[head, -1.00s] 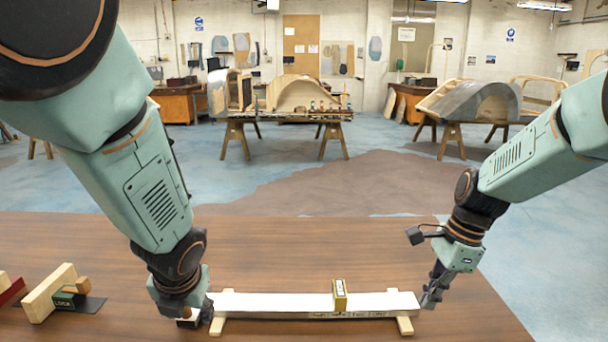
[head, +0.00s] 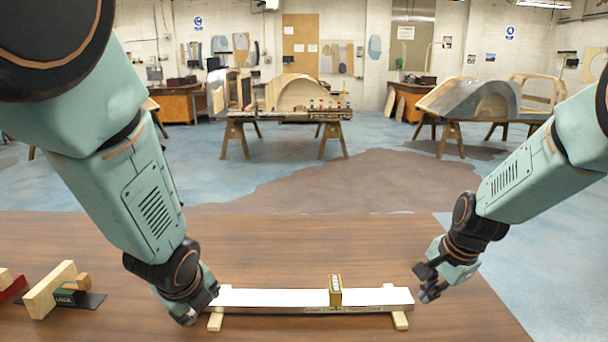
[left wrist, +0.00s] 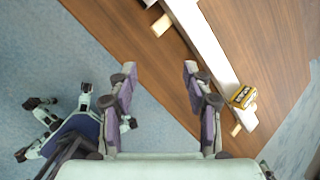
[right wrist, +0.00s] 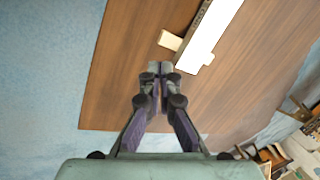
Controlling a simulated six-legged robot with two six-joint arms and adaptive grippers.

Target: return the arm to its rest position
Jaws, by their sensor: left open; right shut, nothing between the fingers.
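My left gripper (head: 203,306) is in front of the left end of the white-topped beam (head: 270,298) in the head view. In the left wrist view its fingers (left wrist: 158,80) are spread with nothing between them, and the beam (left wrist: 203,42) lies beyond, apart from them. My right gripper (head: 430,284) is beside the beam's right end. In the right wrist view its fingertips (right wrist: 158,70) are together and empty, close to the beam's end and a wooden support (right wrist: 170,41). The beam rests on two wooden supports. A small yellow-edged block (head: 335,290) stands on it.
The brown table (head: 300,250) is clear behind the beam. Trestles with wooden frames (head: 285,115) stand far back.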

